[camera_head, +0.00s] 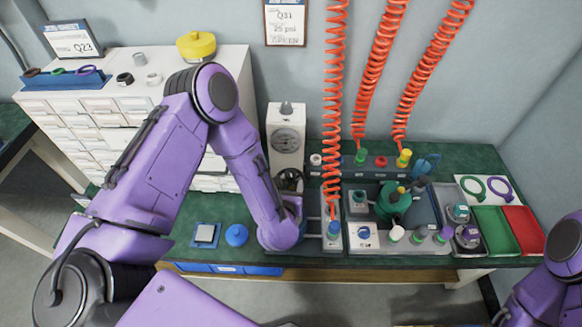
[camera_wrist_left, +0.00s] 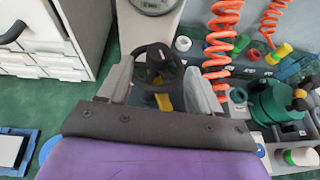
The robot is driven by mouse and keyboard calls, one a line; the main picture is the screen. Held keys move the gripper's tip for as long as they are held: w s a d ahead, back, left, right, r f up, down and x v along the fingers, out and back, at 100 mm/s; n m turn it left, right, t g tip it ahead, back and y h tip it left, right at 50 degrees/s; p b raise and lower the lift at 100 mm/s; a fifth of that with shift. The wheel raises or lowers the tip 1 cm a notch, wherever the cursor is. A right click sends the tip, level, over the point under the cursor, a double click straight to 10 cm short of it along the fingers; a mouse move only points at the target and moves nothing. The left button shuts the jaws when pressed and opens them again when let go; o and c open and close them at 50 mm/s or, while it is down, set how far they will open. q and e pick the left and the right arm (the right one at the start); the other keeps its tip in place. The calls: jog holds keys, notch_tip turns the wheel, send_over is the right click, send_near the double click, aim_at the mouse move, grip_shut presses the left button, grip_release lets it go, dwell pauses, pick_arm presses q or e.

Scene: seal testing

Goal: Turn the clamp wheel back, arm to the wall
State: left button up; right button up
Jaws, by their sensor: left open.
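The clamp wheel is a dark spoked handwheel (camera_head: 290,180) low on the front of the white gauge stand (camera_head: 286,134). In the left wrist view the wheel (camera_wrist_left: 158,66) sits between the two grey fingers of my left gripper (camera_wrist_left: 160,80). The gripper is open, with one finger on each side of the wheel; I cannot tell whether either touches it. A yellow part (camera_wrist_left: 163,101) shows just below the wheel; I cannot tell if it is the wheel's arm. In the head view my left wrist and forearm hide most of the gripper. My right gripper is out of view.
Orange coiled hoses (camera_head: 333,80) hang right of the stand. A green pump-like unit (camera_head: 393,203), a green tray (camera_head: 493,232) and a red tray (camera_head: 525,230) are further right. A blue round object (camera_head: 236,235) lies left of my wrist. White drawers (camera_head: 120,120) stand left.

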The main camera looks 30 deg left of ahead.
aim_at(290, 174)
pick_arm(q)
jog(key=p+x, duration=0.1)
jog(key=x, duration=0.7)
jog(key=shift+w+a+p, duration=0.15)
jog(key=shift+w+p, duration=0.15)
jog(key=shift+p, duration=0.05)
jog(key=shift+w+a+f, duration=0.15)
jog(key=shift+w+f, duration=0.15)
jog(key=shift+w, duration=0.15)
grip_shut()
